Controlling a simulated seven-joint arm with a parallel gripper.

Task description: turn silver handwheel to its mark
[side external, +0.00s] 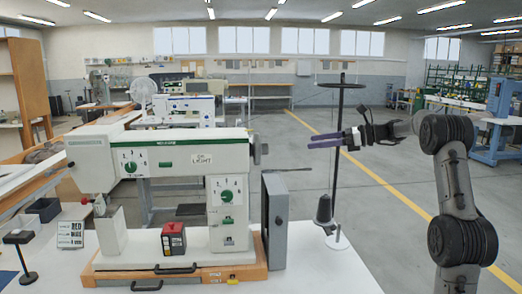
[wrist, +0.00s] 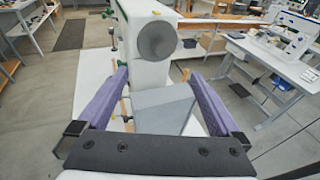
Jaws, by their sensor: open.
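The silver handwheel (side external: 256,148) is on the right end of the white-and-green sewing machine (side external: 190,152). Its edge shows in the side view, and its round grey face (wrist: 157,40) shows ahead in the wrist view. My gripper (side external: 309,142) is open and empty, to the right of the wheel at about its height, with a clear gap between them. In the wrist view my purple fingers (wrist: 155,74) stand wide apart, with the wheel above and between their tips.
A grey upright box (side external: 276,218) stands below the wheel at the machine's right end. A thread stand (side external: 338,240) with a dark cone (side external: 324,209) rises close to my gripper. A red-and-black box (side external: 173,241) sits on the machine's base. The white table (side external: 320,275) is clear at front right.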

